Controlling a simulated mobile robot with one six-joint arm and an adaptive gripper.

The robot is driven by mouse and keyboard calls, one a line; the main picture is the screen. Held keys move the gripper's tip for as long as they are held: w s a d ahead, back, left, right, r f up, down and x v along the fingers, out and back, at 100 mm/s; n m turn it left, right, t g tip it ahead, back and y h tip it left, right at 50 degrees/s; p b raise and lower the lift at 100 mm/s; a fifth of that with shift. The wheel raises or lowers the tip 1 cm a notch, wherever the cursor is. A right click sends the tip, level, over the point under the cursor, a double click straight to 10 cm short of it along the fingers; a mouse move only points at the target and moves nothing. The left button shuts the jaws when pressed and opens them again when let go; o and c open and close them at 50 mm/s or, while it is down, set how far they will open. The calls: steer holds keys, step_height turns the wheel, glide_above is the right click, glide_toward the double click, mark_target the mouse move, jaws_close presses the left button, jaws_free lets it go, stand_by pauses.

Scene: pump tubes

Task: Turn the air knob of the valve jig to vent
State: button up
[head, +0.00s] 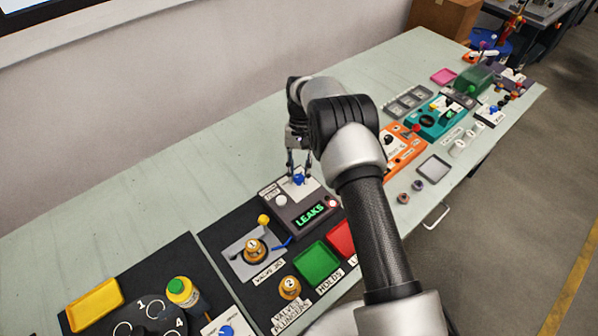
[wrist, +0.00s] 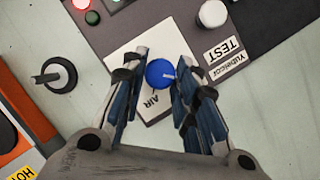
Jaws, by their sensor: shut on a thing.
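The blue air knob (wrist: 160,73) sits on a white plate (wrist: 125,62) lettered AIR, on the dark valve jig (head: 309,212). It also shows in the head view as a small blue knob (head: 298,179). My gripper (wrist: 161,82) is over the knob from above, with one finger on each side, and it is shut on it. The fingers hide part of the plate, so the knob's pointing direction cannot be told. The jig's green display (head: 310,215) reads LEAKS. A brass valve piece (head: 254,250) marked 1 stands in a grey holder to the lower left.
A white button (wrist: 212,13) labelled TEST stands beside the plate. A green tray (head: 316,263) and a red tray (head: 341,238) lie in front of the jig. An orange unit (head: 404,148) is to the right. The table behind the jig is clear.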

steer(key=o, duration=1)
steer(key=v, duration=0.7)
steer(key=shift+r, duration=0.25)
